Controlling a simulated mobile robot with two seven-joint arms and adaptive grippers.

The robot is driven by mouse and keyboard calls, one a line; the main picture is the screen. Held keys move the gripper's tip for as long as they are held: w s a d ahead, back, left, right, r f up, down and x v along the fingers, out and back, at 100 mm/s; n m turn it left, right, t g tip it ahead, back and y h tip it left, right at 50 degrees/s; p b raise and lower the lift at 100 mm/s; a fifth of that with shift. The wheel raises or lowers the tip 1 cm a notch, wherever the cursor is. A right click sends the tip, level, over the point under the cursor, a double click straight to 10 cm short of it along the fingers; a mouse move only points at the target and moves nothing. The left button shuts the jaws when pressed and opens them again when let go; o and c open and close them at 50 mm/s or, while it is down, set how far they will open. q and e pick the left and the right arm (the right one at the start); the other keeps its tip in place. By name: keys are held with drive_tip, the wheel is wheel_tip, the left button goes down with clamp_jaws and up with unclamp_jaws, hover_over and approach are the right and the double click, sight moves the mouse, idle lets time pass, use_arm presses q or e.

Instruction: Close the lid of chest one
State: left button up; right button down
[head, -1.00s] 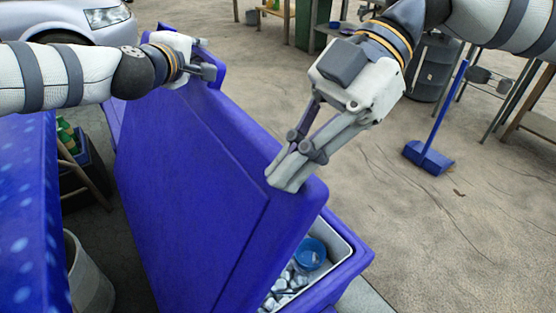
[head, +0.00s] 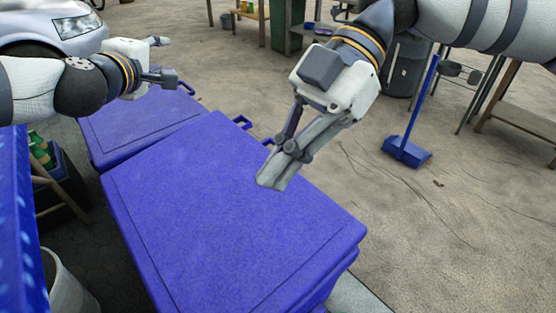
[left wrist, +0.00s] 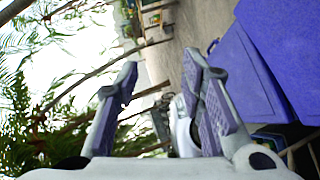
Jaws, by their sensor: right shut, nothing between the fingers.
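The near blue chest (head: 322,294) has its broad blue lid (head: 220,215) lying down over its opening, so its contents are hidden. I cannot tell whether the lid is fully seated. My right gripper (head: 272,180) is shut and empty, with its tips over the lid's right part; whether they touch it is unclear. My left gripper (head: 163,60) is open and empty, above the far blue chest (head: 140,125) and clear of the near lid. Its spread fingers also show in the left wrist view (left wrist: 160,68), with blue chest surfaces at the right.
A speckled blue object (head: 18,220) and a pale bin (head: 68,285) stand at the left. A blue dustpan (head: 407,151) with an upright handle stands on the open floor at the right. A car (head: 55,22) and workbenches are behind.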

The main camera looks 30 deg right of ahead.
use_arm(q)
drive_tip(key=v, duration=0.9)
use_arm(e)
drive_tip(key=v, duration=1.2)
